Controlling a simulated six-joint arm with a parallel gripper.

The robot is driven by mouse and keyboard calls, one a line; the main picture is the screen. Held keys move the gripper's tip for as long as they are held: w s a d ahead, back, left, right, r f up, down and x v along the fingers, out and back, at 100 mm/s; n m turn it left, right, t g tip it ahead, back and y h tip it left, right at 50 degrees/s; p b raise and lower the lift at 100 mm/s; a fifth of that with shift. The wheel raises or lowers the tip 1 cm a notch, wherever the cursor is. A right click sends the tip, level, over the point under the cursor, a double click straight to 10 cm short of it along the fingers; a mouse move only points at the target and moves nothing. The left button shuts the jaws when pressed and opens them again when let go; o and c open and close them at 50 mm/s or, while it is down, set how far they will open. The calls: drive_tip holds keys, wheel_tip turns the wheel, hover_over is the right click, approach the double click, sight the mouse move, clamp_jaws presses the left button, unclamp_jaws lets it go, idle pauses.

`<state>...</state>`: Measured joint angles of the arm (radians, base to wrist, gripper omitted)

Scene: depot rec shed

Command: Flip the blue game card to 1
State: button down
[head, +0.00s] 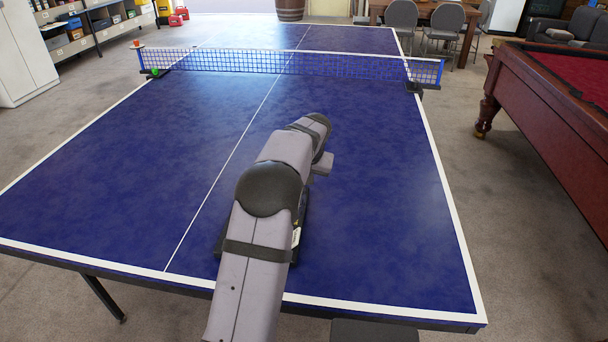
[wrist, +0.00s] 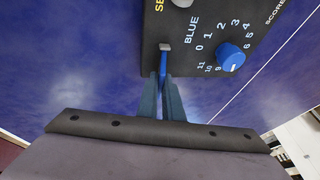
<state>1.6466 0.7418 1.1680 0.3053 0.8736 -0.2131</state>
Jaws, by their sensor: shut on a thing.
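A dark scoring box (wrist: 178,60) fills the top of the wrist view, marked BLUE, with a ring of white numbers. A round blue knob (wrist: 231,57) sits among the numbers. It has a small white mark on its lower side; the number it points at is hard to tell. My gripper (wrist: 163,80) is at the box's near edge, shut on a thin upright blue piece, which I take for the blue game card (wrist: 163,70). A small pale metal piece (wrist: 165,47) is just beyond it. No number on the card is readable. In the head view my arm hides most of the box (head: 303,220).
The box rests on a blue table tennis table (head: 390,240). The net (head: 290,63) crosses its far part. A green ball-like thing (head: 155,72) is by the left net post. A red pool table (head: 555,105) stands at right. The table around the box is clear.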

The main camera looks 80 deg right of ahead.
drive_tip(key=shift+w+r+g+p, duration=0.3)
drive_tip(key=shift+w+g+p, duration=0.3)
drive_tip(key=shift+g+p, duration=0.25)
drive_tip(key=g, duration=0.1)
drive_tip(key=w+n+g, duration=0.1)
drive_tip(key=shift+f+g, duration=0.25)
drive_tip(key=shift+g, duration=0.1)
drive_tip(key=w+g+b, duration=0.1)
drive_tip(key=g, duration=0.1)
drive_tip(key=f+n+g+b, duration=0.1)
drive_tip(key=g, duration=0.1)
drive_tip(key=shift+w+f+h, duration=0.15)
drive_tip(key=shift+w+h, duration=0.15)
drive_tip(key=shift+w, duration=0.05)
drive_tip(key=shift+w+f+n+g+b, duration=0.2)
drive_tip(key=shift+g+b, duration=0.2)
drive_tip(key=shift+g, duration=0.45)
drive_tip(key=shift+w+f+n+g+b, duration=0.15)
drive_tip(key=shift+g+b, duration=0.25)
drive_tip(key=shift+g, duration=0.45)
drive_tip(key=c, duration=2.2)
unclamp_jaws()
drive_tip(key=shift+r, duration=0.1)
drive_tip(key=shift+b+v, duration=0.35)
drive_tip(key=shift+v, duration=3.4)
